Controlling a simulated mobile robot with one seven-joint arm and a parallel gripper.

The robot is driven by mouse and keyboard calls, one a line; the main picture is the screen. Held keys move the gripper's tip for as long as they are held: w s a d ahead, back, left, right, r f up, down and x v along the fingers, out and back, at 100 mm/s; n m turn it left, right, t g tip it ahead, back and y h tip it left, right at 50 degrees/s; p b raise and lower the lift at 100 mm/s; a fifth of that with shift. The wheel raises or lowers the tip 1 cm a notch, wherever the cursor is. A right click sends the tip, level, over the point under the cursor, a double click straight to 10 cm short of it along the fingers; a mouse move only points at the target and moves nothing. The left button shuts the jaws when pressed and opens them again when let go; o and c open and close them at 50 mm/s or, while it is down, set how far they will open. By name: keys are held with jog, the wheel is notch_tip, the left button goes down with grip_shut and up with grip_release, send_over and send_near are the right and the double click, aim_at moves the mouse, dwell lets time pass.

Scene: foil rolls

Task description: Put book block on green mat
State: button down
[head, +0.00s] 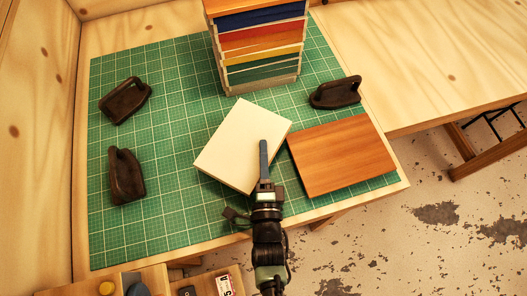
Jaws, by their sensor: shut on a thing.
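The book block (235,143) is a cream, flat rectangular block, turned at an angle near the middle of the green mat (180,215). My gripper (263,148) comes from the front and is shut on the block's near right part. One dark finger lies over its top face; the other finger is hidden. The block is over the mat in the head view. I cannot tell whether it touches the mat or is held slightly above it.
A brown wooden board (342,158) lies close to the block's right. Dark iron weights stand at left (125,100), lower left (126,176) and right (336,92).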

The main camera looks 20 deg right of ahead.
jog(key=shift+r, duration=0.15)
jog(key=c, duration=0.6)
grip_release()
jog(key=shift+r+p, duration=0.2)
jog(key=shift+p, duration=0.2)
jog(key=b+v, duration=0.2)
jog(key=v, duration=0.9)
jog(key=shift+r, duration=0.15)
jog(key=shift+s+a+r+b, duration=0.15)
jog(key=shift+s+b, duration=0.15)
jog(key=shift+s, duration=0.2)
